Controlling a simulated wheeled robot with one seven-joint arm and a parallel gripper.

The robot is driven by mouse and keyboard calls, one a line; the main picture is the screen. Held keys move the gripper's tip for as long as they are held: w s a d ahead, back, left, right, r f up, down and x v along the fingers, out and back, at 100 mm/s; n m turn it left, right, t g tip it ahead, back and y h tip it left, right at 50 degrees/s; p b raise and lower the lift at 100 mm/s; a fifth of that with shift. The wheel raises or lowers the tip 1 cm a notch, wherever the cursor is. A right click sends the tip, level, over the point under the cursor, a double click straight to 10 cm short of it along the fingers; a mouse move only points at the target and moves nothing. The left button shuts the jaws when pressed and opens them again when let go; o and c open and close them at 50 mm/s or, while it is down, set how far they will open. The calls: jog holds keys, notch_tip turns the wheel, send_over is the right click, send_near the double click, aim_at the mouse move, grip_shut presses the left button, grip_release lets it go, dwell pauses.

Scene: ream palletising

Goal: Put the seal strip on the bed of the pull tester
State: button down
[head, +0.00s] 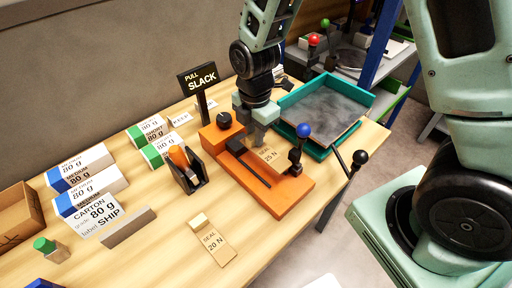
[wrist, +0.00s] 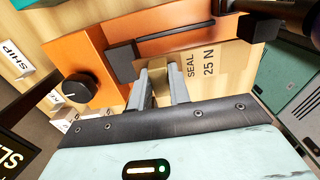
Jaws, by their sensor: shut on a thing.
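The orange pull tester (head: 283,198) stands on the wooden table, with a black knob, a dark slot along its bed and a blue-knobbed lever. A tan seal strip (head: 268,155) marked 25 N is at the tester's bed, partly hidden by my gripper (head: 262,138). In the wrist view, my gripper (wrist: 158,88) is shut on the raised tan block at one end of this seal strip (wrist: 208,66). The strip lies over or just above the orange bed (wrist: 85,40); I cannot tell whether it touches. A second seal strip (head: 213,243), marked 20 N, lies on the table in front.
A sign (head: 199,80) reading PULL SLACK stands behind the tester. A teal tray (head: 362,98) is at the back right. An orange-handled tool in a black holder (head: 188,178) and several labelled cartons (head: 88,188) are on the left. A black-balled lever (head: 360,158) sticks out right.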

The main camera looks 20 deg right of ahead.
aim_at(255, 160)
jog(key=shift+f+p, duration=0.4)
jog(key=shift+f, duration=2.8)
jog(key=shift+f, duration=0.1)
jog(key=c, duration=1.3)
grip_release()
notch_tip(255, 160, up, 12)
jog(key=shift+f+b, duration=0.15)
jog(key=shift+b, duration=0.85)
jog(key=shift+s+a+r, duration=0.1)
jog(key=shift+r, duration=0.2)
jog(key=s+a+r+m, duration=0.3)
jog(key=s+m, duration=0.4)
jog(key=s, duration=0.3)
jog(key=s+a+r+m, duration=0.3)
jog(key=s+m, duration=0.3)
jog(key=s, duration=0.4)
jog(key=shift+r+m+y, duration=0.3)
jog(key=shift+m, duration=0.1)
